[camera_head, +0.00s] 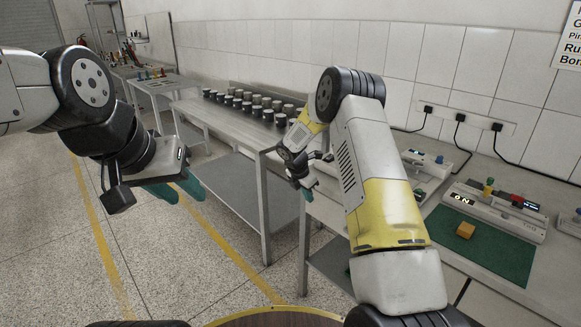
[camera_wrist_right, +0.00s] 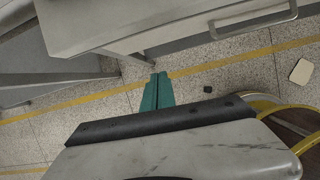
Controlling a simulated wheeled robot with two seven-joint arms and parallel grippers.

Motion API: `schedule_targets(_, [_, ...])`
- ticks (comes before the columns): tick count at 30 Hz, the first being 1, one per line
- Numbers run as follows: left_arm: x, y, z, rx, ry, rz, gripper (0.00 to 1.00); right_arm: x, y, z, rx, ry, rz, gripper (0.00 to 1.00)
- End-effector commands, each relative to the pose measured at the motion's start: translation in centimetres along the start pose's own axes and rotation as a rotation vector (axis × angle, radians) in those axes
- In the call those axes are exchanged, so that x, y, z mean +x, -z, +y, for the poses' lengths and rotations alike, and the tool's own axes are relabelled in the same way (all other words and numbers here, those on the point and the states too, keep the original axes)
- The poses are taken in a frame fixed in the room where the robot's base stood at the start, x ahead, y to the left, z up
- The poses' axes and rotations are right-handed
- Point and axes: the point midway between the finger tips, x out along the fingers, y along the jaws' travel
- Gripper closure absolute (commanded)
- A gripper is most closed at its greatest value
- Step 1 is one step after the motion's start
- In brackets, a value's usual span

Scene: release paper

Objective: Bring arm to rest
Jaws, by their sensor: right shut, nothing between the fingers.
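My right arm (camera_head: 375,165) rises from the lower right, bends at a black joint and hangs down over the gap beside the benches. Its gripper (camera_head: 307,194) points down, with the teal fingertips partly visible. In the right wrist view the teal fingers (camera_wrist_right: 157,92) lie together, shut and empty, above the speckled floor. My left gripper (camera_head: 175,190) hangs at the left over the floor, its two teal fingers apart with nothing seen between them.
A bench (camera_head: 215,118) carries several dark cylinders (camera_head: 245,103). Yellow lines (camera_head: 95,225) mark the open floor at left. Cables hang from a wall socket strip (camera_head: 465,118).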

Motion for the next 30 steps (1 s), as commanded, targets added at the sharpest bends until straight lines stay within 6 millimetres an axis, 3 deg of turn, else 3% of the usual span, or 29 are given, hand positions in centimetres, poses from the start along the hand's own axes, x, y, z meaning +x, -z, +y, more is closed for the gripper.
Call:
schedule_targets(6, [0.0,0.0,0.0,0.0,0.0,0.0,0.64,-10.4,-2.9,-3.2,0.347,-0.053,0.03,1.0])
schedule_targets(14, [0.0,0.0,0.0,0.0,0.0,0.0,0.64,-22.6,-3.3,-10.4,0.858,-0.108,0.124,1.0])
schedule_targets(21, [0.0,0.0,0.0,0.0,0.0,0.0,0.64,-31.2,-0.7,-18.3,1.318,-0.144,0.261,1.0])
schedule_targets(24, [0.0,0.0,0.0,0.0,0.0,0.0,0.64,-33.9,1.0,-21.6,1.504,-0.151,0.333,1.0])
schedule_targets(30, [0.0,0.0,0.0,0.0,0.0,0.0,0.64,-37.4,5.4,-27.8,1.852,-0.138,0.503,1.0])
